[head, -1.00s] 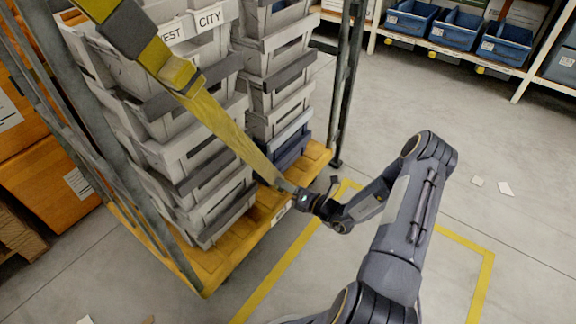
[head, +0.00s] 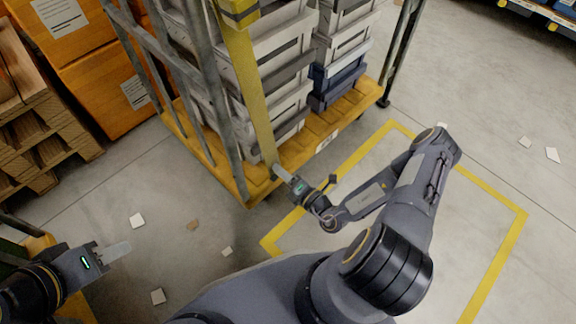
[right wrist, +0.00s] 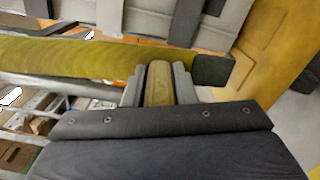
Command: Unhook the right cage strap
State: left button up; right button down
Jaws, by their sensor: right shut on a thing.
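The yellow cage strap (head: 250,85) runs down the front of the roll cage from a yellow-and-dark fitting high on its near-left side. My right gripper (head: 277,172) is at the strap's lower end, in front of the cage's yellow base (head: 315,128). In the right wrist view my right gripper (right wrist: 158,82) is shut on a yellowish piece of the strap, between its two grey fingers. The strap (right wrist: 75,60) crosses behind them to a dark end piece. My left gripper (head: 115,249) is empty at lower left, away from the strap; its finger gap cannot be made out.
Stacked grey totes (head: 280,60) and a blue tote (head: 338,82) stand in the cage. Orange boxes (head: 105,75) and wooden pallets (head: 40,125) are at left. Yellow floor lines (head: 480,275) and paper scraps (head: 137,220) mark otherwise open floor. A shelf is at top right.

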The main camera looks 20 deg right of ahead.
dwell(0.3)
jog(key=c, duration=1.2)
grip_release()
jog(key=shift+s, duration=0.1)
jog(key=p+v, duration=0.2)
jog(key=v, duration=0.5)
jog(key=shift+s+d, duration=0.1)
jog(key=shift+s, duration=0.25)
